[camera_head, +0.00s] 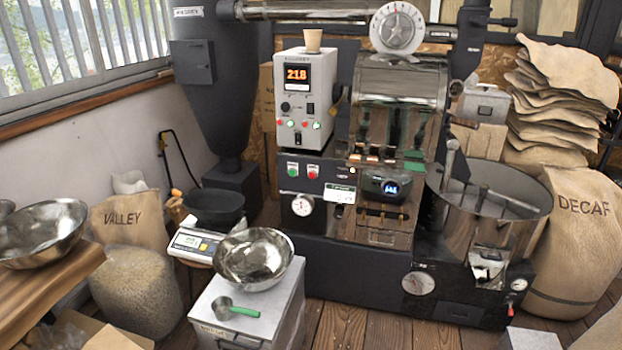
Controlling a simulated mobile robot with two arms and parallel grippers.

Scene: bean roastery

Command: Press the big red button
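A red button (313,171) sits on the dark front panel of the roaster (340,255), just right of a green button (293,169). It is the largest red button I can make out. Smaller red and green buttons or lamps (292,123) show on the white control box (305,95) above, under its lit "218" display (297,76). Another small red spot (519,284) is low on the roaster's right side; I cannot tell what it is. Neither of my grippers is in view, and nothing covers the red button.
A wooden table (50,290) is at left. Sacks flank the roaster. Some floor (345,325) is clear.

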